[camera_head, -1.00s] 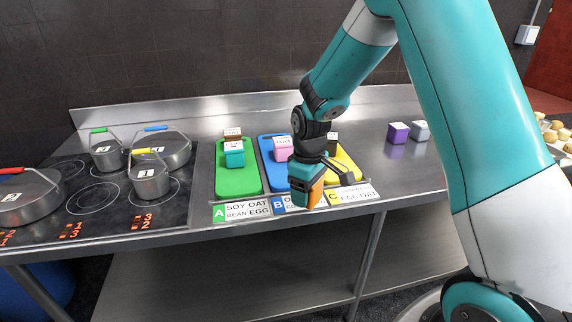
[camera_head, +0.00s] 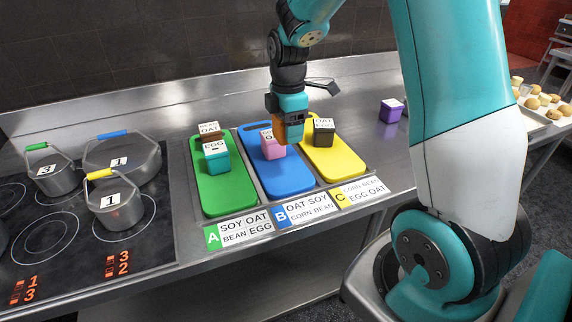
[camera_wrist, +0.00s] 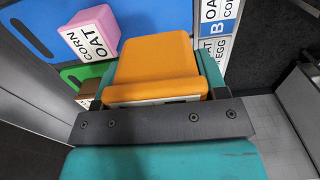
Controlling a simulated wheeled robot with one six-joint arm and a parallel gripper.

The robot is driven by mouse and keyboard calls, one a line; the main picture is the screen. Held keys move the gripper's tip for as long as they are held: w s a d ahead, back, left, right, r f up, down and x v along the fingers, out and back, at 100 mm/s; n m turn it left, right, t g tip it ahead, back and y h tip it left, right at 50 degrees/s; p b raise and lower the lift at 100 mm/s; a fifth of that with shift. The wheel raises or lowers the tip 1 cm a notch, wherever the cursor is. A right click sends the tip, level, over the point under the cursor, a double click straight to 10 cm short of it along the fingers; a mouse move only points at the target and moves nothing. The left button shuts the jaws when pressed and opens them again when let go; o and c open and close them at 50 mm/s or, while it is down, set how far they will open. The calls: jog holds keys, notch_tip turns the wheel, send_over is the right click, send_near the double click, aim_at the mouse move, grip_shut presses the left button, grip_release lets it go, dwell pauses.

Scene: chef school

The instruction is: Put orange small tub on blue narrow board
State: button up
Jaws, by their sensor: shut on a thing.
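My gripper (camera_head: 287,137) is shut on the orange small tub (camera_head: 294,128). In the head view they appear over the right side of the blue narrow board (camera_head: 289,182), towards the yellow board. The exact height above it is hard to tell. In the wrist view the orange tub (camera_wrist: 155,65) sits between my teal fingers, with its label mostly hidden. The blue board (camera_wrist: 150,15) lies below, bearing a pink tub (camera_wrist: 90,35) labelled CORN OAT. In the head view the pink tub (camera_head: 273,151) is just left of my gripper.
A green board (camera_head: 225,199) on the left bears a teal tub (camera_head: 216,172) and a brown tub (camera_head: 207,143). A yellow board (camera_head: 340,164) bears a black tub (camera_head: 323,137). Pots (camera_head: 118,209) stand on the stove; a purple tub (camera_head: 391,112) is at right. The blue board's front is clear.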

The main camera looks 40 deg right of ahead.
aim_at(288, 177)
notch_tip(288, 177, down, 12)
jog(key=shift+p, duration=0.55)
jog(key=shift+f, duration=0.2)
jog(key=o, duration=1)
jog(key=shift+o, duration=0.2)
jog(key=shift+r, duration=0.15)
